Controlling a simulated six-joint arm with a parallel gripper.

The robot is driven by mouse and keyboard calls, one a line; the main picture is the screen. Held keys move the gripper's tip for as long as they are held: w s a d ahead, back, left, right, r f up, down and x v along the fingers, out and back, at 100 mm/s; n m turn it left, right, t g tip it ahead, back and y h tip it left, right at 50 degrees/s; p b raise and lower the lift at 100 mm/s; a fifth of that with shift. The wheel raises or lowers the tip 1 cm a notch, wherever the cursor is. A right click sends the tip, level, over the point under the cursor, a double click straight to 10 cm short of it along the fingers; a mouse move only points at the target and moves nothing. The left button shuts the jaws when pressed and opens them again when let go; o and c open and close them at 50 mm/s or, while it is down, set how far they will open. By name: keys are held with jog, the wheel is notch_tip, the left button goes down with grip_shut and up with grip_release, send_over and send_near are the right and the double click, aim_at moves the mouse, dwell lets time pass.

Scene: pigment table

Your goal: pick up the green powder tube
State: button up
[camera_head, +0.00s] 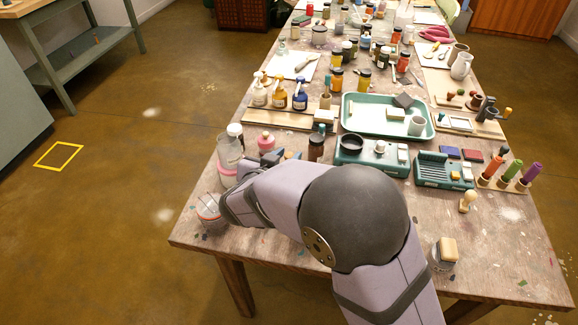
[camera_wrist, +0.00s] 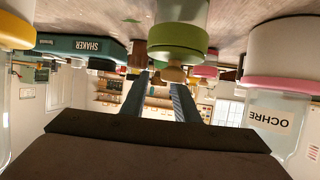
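A green tube (camera_head: 511,169) stands upright between an orange tube and a purple tube in a small wooden rack at the right of the head view. My gripper is mostly hidden behind my arm at the table's left in the head view, far from this tube. In the wrist view its two fingers (camera_wrist: 160,100) are apart, with nothing seen held between them. The wrist picture is upside down. A green-based thing (camera_wrist: 178,40) shows beyond and above the fingers there; I cannot tell that it is a powder tube.
A pink-based jar marked OCHRE (camera_wrist: 278,115) is at the right of the wrist view, and a teal box marked SHAKER (camera_wrist: 85,47) is at the left. A green tray (camera_head: 357,124) and a teal device (camera_head: 428,168) stand mid-table. Bare wood (camera_head: 500,265) lies at the front right.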

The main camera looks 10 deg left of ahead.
jog(key=shift+x, duration=2.6)
jog(key=shift+d+r, duration=0.1)
grip_shut()
